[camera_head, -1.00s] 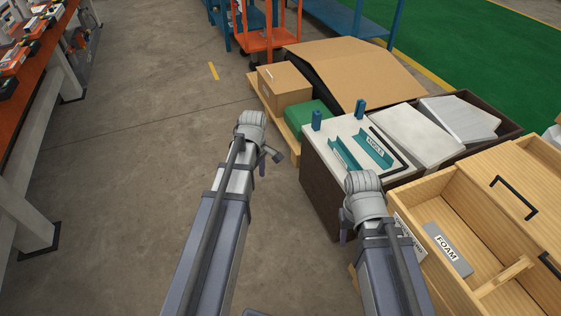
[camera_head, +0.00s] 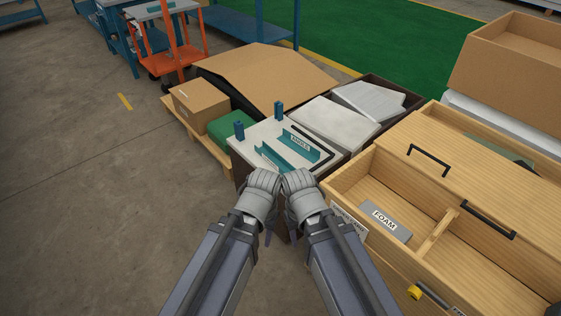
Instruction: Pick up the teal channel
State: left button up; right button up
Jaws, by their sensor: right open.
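Two teal pieces lie on a pale board on top of a dark box. The nearer teal piece (camera_head: 270,159) is partly hidden behind my wrists. It bears a small label I cannot read, and it may be the teal channel. The farther teal piece (camera_head: 312,149) has a label that seems to read "ANGLE". My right gripper (camera_head: 291,228) is open, low in front of the box and apart from both pieces. My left gripper (camera_head: 267,237) is beside it, its jaws mostly hidden by my wrist.
Cartons (camera_head: 200,102) stand behind. Floor at the left is clear.

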aim_at(282, 166)
jog(key=j+z, duration=0.1)
jog(key=z, duration=0.35)
jog(key=i+j+z, duration=0.1)
jog(key=z, duration=0.35)
jog(key=j+z, duration=0.2)
jog(key=z, duration=0.25)
jog(key=j+z, duration=0.25)
jog(key=j, duration=0.2)
jog(key=k+j+z, duration=0.2)
jog(key=j, duration=0.2)
jog(key=j+z, duration=0.25)
jog(key=j, duration=0.2)
jog(key=k+j, duration=0.1)
jog(key=j, duration=0.25)
jog(key=k+j, duration=0.1)
jog(key=j, duration=0.3)
